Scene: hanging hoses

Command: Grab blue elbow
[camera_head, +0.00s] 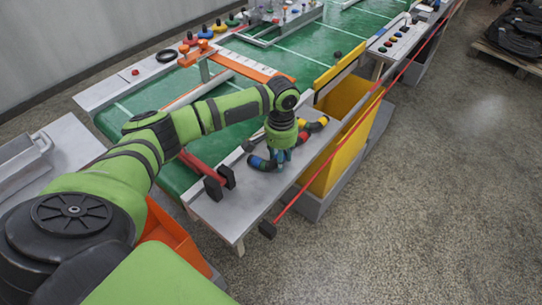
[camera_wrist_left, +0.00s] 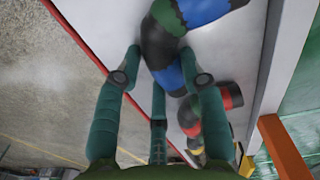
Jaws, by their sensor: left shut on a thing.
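The blue elbow (camera_head: 258,162) is a short curved hose piece with blue and dark bands and small red and green parts. It lies on the grey side shelf. My left gripper (camera_head: 278,156) points down over it from above. In the left wrist view, the teal fingers of my left gripper (camera_wrist_left: 160,82) stand on both sides of the blue elbow (camera_wrist_left: 168,72), shut on its blue and black end. A third finger is below it in the picture. The far end of the elbow runs out of the top of that view. My right gripper is not in view.
A black, red, yellow and green elbow (camera_head: 318,124) lies close by on the shelf (camera_head: 228,210). A red rail (camera_head: 330,165) runs along the shelf's outer side. A yellow bin (camera_head: 345,140) stands to the right. The green conveyor table (camera_head: 300,50) lies behind.

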